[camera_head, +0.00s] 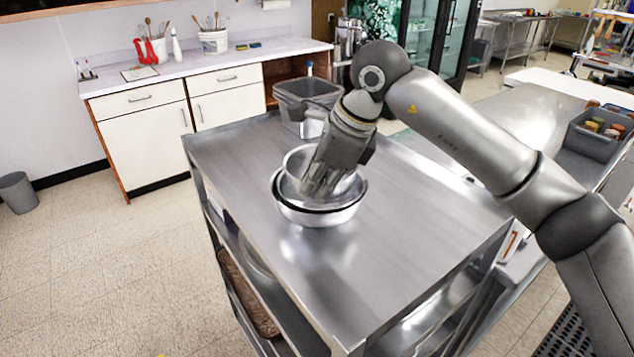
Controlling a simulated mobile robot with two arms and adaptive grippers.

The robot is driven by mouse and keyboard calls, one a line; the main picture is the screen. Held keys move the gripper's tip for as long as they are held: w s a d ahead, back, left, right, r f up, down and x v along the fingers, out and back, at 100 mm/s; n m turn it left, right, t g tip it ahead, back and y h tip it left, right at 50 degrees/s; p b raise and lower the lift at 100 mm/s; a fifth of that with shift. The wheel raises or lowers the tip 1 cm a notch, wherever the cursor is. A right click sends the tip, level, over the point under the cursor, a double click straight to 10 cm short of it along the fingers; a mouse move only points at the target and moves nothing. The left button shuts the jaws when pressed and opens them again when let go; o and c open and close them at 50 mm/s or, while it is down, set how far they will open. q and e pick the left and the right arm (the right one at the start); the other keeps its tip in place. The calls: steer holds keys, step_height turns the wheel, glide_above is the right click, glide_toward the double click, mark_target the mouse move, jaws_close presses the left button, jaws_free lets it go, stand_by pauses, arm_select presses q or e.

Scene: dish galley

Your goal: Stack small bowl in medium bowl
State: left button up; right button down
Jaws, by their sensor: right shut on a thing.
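The medium bowl (318,217) is a shiny steel bowl on the top of a steel cart (410,225). The small bowl (296,163), also steel, sits inside or just over it, with its far rim standing higher and a dark gap between the two at the front. My right gripper (322,188) comes down from above and is shut on the small bowl. The fingers hide part of both bowls, so I cannot tell whether the small bowl rests on the bottom. My left gripper is not in view.
A grey bin (307,95) stands at the cart's far edge, behind my gripper. The cart top is clear to the left, right and front of the bowls. A white-fronted counter (150,130) stands at the back left. A grey crate of jars (597,135) is at the right.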

steer(key=c, duration=1.5)
jaws_free()
steer(key=shift+o, duration=0.2)
steer(key=v, duration=1.2)
